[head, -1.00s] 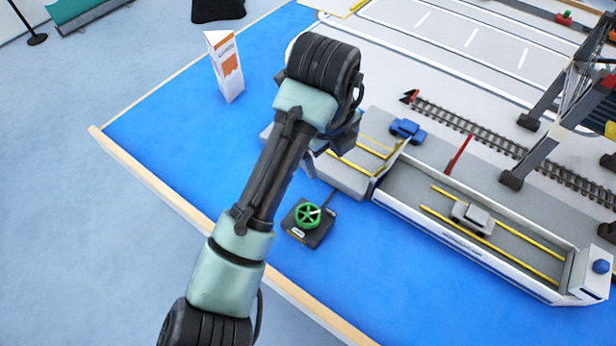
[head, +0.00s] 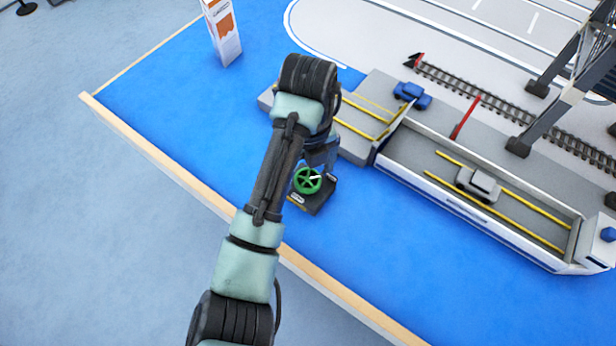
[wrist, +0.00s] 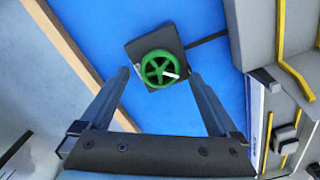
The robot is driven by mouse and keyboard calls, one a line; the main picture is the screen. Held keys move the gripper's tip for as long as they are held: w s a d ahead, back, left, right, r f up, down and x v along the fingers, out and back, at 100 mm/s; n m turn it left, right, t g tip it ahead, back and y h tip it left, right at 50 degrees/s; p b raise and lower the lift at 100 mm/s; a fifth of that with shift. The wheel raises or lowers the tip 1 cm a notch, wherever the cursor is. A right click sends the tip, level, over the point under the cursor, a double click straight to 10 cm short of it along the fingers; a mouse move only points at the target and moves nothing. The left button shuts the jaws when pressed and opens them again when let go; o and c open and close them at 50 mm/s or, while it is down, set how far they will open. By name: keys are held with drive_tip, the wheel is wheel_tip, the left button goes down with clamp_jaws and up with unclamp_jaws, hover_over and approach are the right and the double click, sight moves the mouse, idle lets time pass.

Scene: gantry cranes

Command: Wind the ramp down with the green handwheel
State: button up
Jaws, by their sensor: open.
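The green handwheel (head: 307,180) sits on a dark square base on the blue surface, close to the wooden edge. It also shows in the wrist view (wrist: 158,69), with a pale handle on its right side. My gripper (wrist: 160,74) is open and empty, its two fingers on either side of the wheel in that view; the wheel looks apart from them, beyond the tips. In the head view my arm hides most of the gripper. The grey ramp section with yellow lines (head: 362,118) lies behind the wheel, beside the ship; its tilt is hard to tell.
The ship (head: 455,206) carries a grey car (head: 478,185) on its deck. A blue car (head: 412,95) stands on the quay by the rails. A crane leg (head: 545,120) rises at right. A white-orange sign (head: 222,32) stands at upper left. Blue floor left of the wheel is clear.

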drive_tip(key=shift+f, duration=0.85)
drive_tip(key=shift+c, duration=0.3)
drive_tip(key=c, duration=1.3)
drive_tip(key=shift+r, duration=0.1)
